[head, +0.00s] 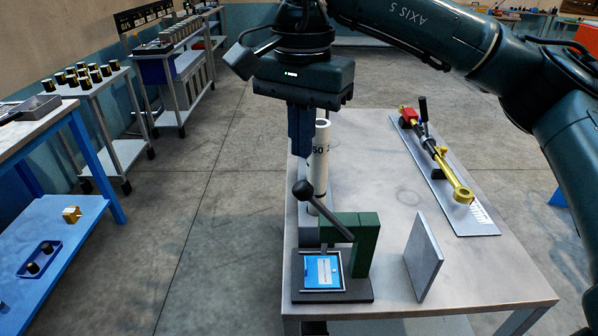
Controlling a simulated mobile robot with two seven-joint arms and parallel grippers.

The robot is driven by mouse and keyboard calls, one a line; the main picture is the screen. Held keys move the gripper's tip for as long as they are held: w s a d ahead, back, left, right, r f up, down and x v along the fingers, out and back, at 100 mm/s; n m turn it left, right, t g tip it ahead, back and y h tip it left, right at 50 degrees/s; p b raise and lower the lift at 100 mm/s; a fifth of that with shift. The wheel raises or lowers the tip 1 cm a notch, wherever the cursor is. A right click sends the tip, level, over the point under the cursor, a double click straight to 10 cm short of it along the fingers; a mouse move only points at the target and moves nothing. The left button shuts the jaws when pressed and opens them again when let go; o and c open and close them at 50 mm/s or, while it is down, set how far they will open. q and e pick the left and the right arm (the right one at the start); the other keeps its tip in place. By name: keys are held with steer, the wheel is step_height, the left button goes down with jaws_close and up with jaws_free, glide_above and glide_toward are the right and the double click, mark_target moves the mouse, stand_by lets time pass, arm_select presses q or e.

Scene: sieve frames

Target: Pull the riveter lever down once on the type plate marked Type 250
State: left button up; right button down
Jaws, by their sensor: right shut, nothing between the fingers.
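The riveter (364,243) has a green frame on a dark base at the table's front left corner. Its black lever (328,217) slants up to the left and ends in a round knob (302,190). A blue type plate (322,271) with a pale label lies in a holder on the base; its marking is too small to read. My right gripper (301,154) points down, shut and empty, above the knob, with a visible gap in the picture. A white tube (319,158) with partly hidden black digits stands behind the lever, right beside the gripper in the picture. My left gripper is out of view.
A grey upright plate (423,256) stands right of the riveter on the table (480,275). A grey board (474,213) with a yellow and red tool (441,158) lies at the right. A blue bench (48,215) and carts are at the left, across open floor.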

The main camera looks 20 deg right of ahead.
steer(key=shift+r, duration=0.1)
step_height(320, 180, up, 4)
steer(key=p, duration=0.3)
stand_by(0.3)
stand_by(0.6)
